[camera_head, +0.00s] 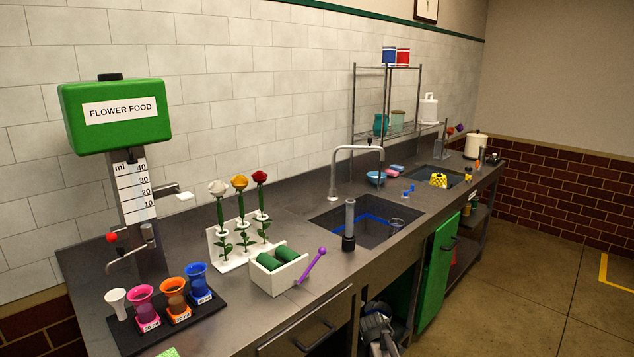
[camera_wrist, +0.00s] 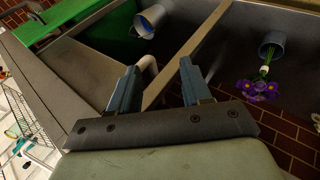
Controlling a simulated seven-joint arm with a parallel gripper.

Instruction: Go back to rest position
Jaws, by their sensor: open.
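My gripper (camera_wrist: 160,82) shows in the wrist view with its two blue-grey fingers spread apart. Nothing is between the fingers. Behind them lie an edge of the bench frame and a brick wall. In the head view, a grey mechanical part low at the counter's front, beside the open cupboard, looks like part of my arm. The fingers cannot be made out there.
The counter (camera_head: 385,262) holds a flower stand (camera_head: 235,250), a white box (camera_head: 277,272), coloured cups on a black tray (camera_head: 133,339) and a sink (camera_head: 360,232). A green door (camera_head: 437,270) stands open. The wrist view shows a bucket (camera_wrist: 150,20) and purple flowers (camera_wrist: 257,90).

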